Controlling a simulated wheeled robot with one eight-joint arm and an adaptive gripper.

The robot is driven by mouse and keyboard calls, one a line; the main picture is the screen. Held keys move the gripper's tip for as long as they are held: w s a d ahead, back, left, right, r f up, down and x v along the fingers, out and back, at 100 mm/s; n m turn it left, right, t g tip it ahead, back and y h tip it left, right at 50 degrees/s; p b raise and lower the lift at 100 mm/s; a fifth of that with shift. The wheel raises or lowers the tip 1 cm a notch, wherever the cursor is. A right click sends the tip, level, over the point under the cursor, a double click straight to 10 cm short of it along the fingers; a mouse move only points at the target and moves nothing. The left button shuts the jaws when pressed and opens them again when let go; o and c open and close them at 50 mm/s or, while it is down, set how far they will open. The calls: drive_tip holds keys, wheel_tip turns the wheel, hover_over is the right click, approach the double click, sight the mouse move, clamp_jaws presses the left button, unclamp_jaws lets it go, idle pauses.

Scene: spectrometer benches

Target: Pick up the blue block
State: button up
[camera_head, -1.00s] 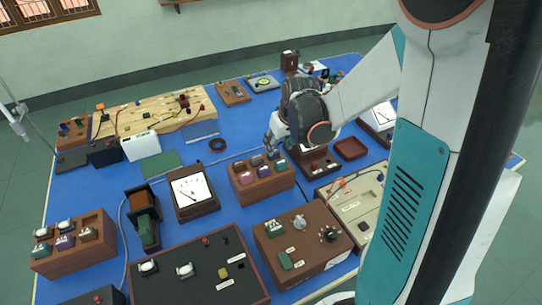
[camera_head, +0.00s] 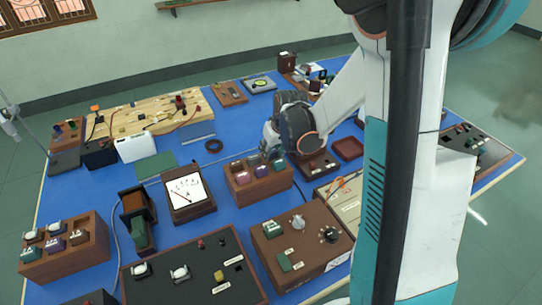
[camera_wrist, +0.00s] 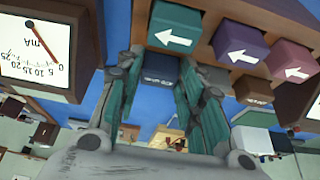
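The blue block (camera_wrist: 160,76) is dark blue with a small pale label. In the wrist view it sits between the two teal-padded fingers of my gripper (camera_wrist: 160,85), beside a green block (camera_wrist: 174,28). The pads lie close along both its sides; whether they press on it I cannot tell. In the head view my gripper (camera_head: 270,150) points down at the back edge of a small brown wooden holder (camera_head: 262,190). The blue block is not clear there, with my gripper and wrist close over that part of the holder.
The holder also carries a purple block (camera_wrist: 241,47), a pink block (camera_wrist: 287,62) and a brown block (camera_wrist: 252,90). A meter (camera_head: 188,195) stands left of it, a brown control box (camera_head: 300,245) in front. An empty red-brown tray (camera_head: 348,149) lies to the right.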

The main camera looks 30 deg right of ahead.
sight(273, 153)
drive_tip(key=c, duration=0.3)
wheel_tip(273, 153, up, 23)
drive_tip(key=p, duration=0.9)
